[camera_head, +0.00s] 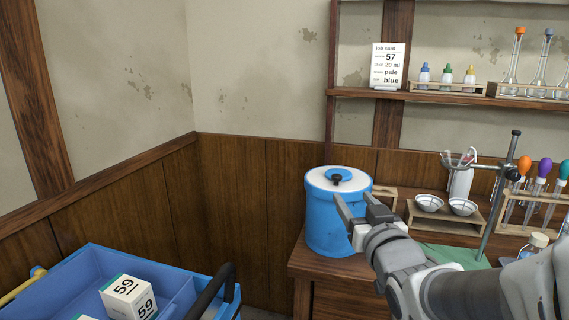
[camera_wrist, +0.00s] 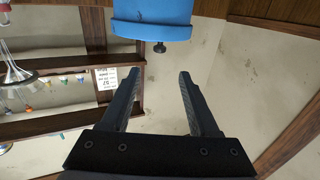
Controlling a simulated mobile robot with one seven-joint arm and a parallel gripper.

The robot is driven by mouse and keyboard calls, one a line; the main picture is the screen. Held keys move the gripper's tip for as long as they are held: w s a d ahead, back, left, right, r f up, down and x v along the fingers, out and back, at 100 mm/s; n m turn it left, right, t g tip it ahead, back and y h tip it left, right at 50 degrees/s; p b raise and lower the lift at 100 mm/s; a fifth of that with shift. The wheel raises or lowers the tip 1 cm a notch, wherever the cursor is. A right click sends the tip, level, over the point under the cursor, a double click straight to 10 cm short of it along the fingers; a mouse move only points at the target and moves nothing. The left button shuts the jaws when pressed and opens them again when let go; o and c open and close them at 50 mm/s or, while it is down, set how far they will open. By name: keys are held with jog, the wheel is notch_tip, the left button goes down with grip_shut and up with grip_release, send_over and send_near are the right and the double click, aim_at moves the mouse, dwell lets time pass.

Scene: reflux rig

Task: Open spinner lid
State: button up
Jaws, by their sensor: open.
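The spinner (camera_head: 331,229) is a blue drum standing at the left end of the wooden bench in the head view. Its pale, blue-rimmed lid (camera_head: 322,178) is on, with a small black knob (camera_head: 336,178) on top. My gripper (camera_head: 354,196) is open and empty, in front of the spinner's right side in the picture. In the wrist view the picture is upside down: the blue spinner (camera_wrist: 150,14) is at the top edge, and its knob (camera_wrist: 159,47) hangs between and beyond my open fingertips (camera_wrist: 159,74). The fingers do not touch the knob there.
A wooden holder with two bowls (camera_head: 446,207), a metal stand (camera_head: 497,195) and a pipette rack (camera_head: 536,200) stand to the right. A shelf (camera_head: 440,96) holds a job card (camera_head: 387,66), bottles and flasks. A blue cart (camera_head: 182,268) with numbered boxes is at lower left.

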jog(key=w+p, duration=0.2)
jog(key=p, duration=0.1)
jog(key=b, duration=0.2)
send_near(333, 170)
jog(key=w, duration=0.1)
jog(key=w+a+r, duration=0.2)
jog(key=w, duration=0.1)
jog(key=shift+a+r, duration=0.1)
jog(key=shift+r, duration=0.15)
grip_shut()
dwell(1.1)
